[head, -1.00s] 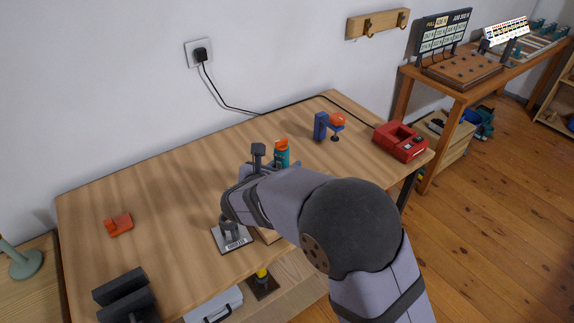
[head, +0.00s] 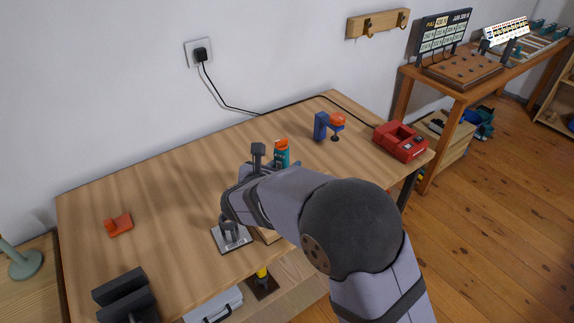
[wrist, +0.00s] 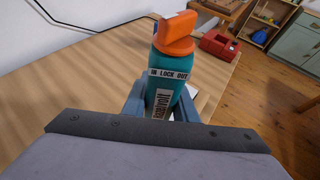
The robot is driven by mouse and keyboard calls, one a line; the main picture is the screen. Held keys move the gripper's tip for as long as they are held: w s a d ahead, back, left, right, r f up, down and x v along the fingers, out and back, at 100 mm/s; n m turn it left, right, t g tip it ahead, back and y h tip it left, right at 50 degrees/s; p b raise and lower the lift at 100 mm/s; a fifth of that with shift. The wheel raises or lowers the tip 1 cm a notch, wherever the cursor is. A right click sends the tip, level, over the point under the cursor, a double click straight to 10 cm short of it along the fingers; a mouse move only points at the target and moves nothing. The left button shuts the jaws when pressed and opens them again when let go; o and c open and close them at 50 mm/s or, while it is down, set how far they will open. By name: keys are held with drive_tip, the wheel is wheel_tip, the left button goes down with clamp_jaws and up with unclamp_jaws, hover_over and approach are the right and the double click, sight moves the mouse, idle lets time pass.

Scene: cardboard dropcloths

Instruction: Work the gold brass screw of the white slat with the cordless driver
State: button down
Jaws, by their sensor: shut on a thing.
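The cordless driver (wrist: 170,92), teal with an orange end and a printed label, stands out ahead of my wrist in the wrist view. My gripper (wrist: 160,106) is shut on it, with a blue-grey finger on each side. In the head view the driver (head: 281,157) shows beyond my arm, its orange end up. My arm hides its lower end and the place under it. I cannot make out the white slat or its gold brass screw in either view. A small white patch shows beside the driver in the wrist view; I cannot tell what it is.
A blue clamp (head: 321,126) with an orange knob and a red charger-like box (head: 400,142) stand at the bench's right. A labelled metal plate (head: 232,240) lies near the front edge. An orange piece (head: 118,224) and black blocks (head: 124,292) are left. The back left is clear.

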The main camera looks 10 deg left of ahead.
drive_tip(key=shift+f+b, duration=0.6)
drive_tip(key=shift+f, duration=0.05)
idle(1.8)
drive_tip(key=shift+r, duration=0.15)
drive_tip(key=shift+r+p, duration=2.75)
drive_tip(key=shift+r, duration=0.65)
drive_tip(key=shift+a, duration=0.1)
